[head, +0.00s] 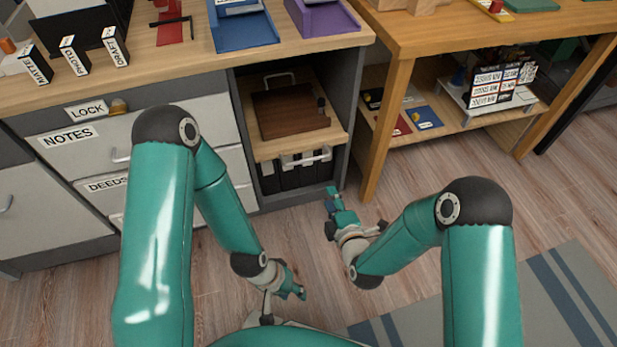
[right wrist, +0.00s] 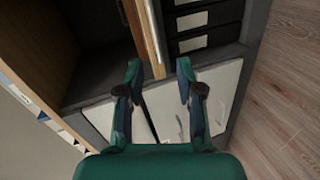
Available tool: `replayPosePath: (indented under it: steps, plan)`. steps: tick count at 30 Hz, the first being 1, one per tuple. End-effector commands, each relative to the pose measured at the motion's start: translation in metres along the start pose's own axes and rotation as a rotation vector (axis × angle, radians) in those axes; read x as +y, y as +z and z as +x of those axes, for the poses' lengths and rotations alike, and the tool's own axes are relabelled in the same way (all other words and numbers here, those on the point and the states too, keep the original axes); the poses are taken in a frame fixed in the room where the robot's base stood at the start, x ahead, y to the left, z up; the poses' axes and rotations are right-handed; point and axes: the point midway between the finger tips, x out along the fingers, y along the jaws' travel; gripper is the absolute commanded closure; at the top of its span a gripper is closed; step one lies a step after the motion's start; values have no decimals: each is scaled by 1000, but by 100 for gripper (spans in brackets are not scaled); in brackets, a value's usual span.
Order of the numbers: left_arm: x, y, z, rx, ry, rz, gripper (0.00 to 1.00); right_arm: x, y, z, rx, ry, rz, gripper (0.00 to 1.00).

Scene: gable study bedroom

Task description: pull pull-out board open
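The pull-out board (head: 265,148) appears to be the light wooden slab in the open bay of the desk. It also shows as a pale wood edge in the right wrist view (right wrist: 149,40). A dark brown flat piece (head: 285,113) lies on it, and a silver handle (head: 305,159) shows at its front edge. My right gripper (head: 332,200) is in front of the bay, below the board; in the right wrist view its fingers (right wrist: 159,72) are apart and empty, pointing toward the bay. My left gripper (head: 292,290) is low over the floor; its finger opening is unclear.
Black binders (head: 285,179) stand under the board. White drawers (head: 75,137) line the desk to the left, with a lock label above. A wooden table leg (head: 387,130) stands close right of the bay. The floor (head: 440,165) in front is clear.

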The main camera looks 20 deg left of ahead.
Motion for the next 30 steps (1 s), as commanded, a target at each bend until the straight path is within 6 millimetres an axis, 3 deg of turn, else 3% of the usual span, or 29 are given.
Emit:
replayPosePath:
  steps: [1,11,30]
  plan:
    - [-5,0,14,1,0,0,60,-9,-5,7,9,28,-50,63]
    - [-8,0,23,1,0,1,60,-2,-13,30,17,81,-144,63]
    - [-20,0,56,0,0,0,60,4,-16,152,17,79,-140,63]
